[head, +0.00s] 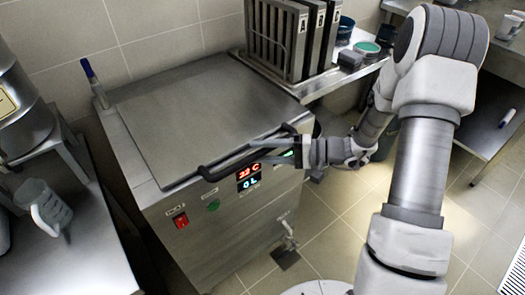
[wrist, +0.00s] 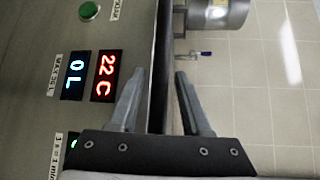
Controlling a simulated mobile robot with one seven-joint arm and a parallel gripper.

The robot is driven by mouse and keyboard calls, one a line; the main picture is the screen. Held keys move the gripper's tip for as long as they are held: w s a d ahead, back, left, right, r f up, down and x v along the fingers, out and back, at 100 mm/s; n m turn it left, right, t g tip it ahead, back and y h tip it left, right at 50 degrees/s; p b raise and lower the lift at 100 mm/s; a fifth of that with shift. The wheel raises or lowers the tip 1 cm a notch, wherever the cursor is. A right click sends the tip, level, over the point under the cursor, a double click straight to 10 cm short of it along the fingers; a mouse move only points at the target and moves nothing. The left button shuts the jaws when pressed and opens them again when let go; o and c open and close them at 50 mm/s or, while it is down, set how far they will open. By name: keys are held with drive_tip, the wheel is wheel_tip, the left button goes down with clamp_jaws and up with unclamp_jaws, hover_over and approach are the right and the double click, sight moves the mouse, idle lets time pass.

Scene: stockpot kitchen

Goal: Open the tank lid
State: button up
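The steel tank (head: 225,230) stands against the tiled wall. Its flat grey lid (head: 195,115) lies closed on top. A black bar handle (head: 215,172) runs along the lid's front edge; in the wrist view it is the dark upright bar (wrist: 162,50). My gripper (head: 253,150) reaches the handle from the right. In the wrist view my gripper (wrist: 160,73) has one finger on each side of the bar, with small gaps visible, so it is open around the handle. The tank's front display (head: 249,177) reads 22 C and 0 L.
A steel shelf (head: 325,80) with a rack of dark panels (head: 285,35) adjoins the back right. A left side table (head: 70,265) holds a clear jug (head: 45,207). Tiled floor is open at front right.

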clamp_jaws()
idle(1.2)
